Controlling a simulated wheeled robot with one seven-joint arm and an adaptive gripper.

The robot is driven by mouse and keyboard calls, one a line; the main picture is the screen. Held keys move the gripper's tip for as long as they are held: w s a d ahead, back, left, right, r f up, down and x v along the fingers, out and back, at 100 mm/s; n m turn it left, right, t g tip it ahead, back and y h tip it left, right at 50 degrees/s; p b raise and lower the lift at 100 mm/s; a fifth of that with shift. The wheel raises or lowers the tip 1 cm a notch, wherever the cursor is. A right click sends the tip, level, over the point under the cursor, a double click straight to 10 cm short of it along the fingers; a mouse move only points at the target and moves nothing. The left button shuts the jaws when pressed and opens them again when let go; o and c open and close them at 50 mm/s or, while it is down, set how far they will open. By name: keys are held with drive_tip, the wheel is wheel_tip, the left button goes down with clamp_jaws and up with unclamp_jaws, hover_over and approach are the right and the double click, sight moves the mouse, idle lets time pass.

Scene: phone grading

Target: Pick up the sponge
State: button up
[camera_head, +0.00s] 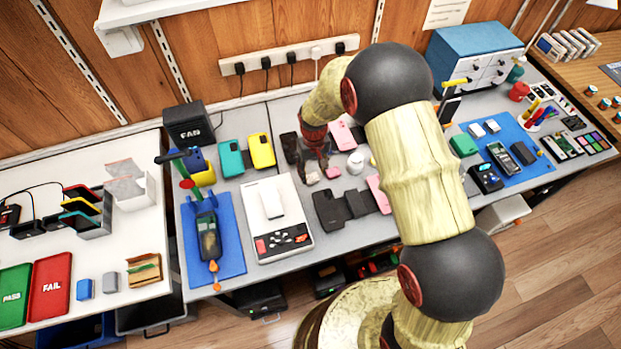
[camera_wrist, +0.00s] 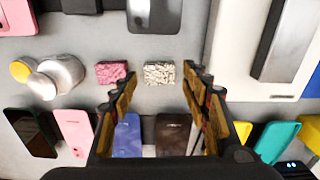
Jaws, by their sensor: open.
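Two small sponge-like blocks lie side by side on the grey bench. One is a beige, speckled block (camera_wrist: 159,73), the other a pink, rough block (camera_wrist: 112,72); I cannot tell for sure which is the sponge. In the head view the beige block (camera_head: 312,178) lies just below my gripper (camera_head: 316,155), with the pink block (camera_head: 333,172) to its right. In the wrist view my gripper (camera_wrist: 158,92) is open and empty. The beige block lies in line with the gap between the fingers, just beyond the tips. The pink block is beyond the left finger. Neither block is touched, as far as I see.
A silver round container (camera_wrist: 58,74) stands left of the blocks in the wrist view. Phones and cases surround them, including a pink phone (camera_wrist: 75,133) and a blue one (camera_wrist: 128,135). A white and grey device (camera_head: 275,215) stands nearby. Little bare bench surrounds the blocks.

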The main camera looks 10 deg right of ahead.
sight(313, 180)
wheel_tip(313, 180, down, 5)
drive_tip(key=shift+r+b, duration=0.1)
drive_tip(key=shift+b, duration=0.55)
drive_tip(key=shift+c, duration=0.3)
drive_tip(key=c, duration=0.4)
drive_tip(key=shift+c, duration=0.3)
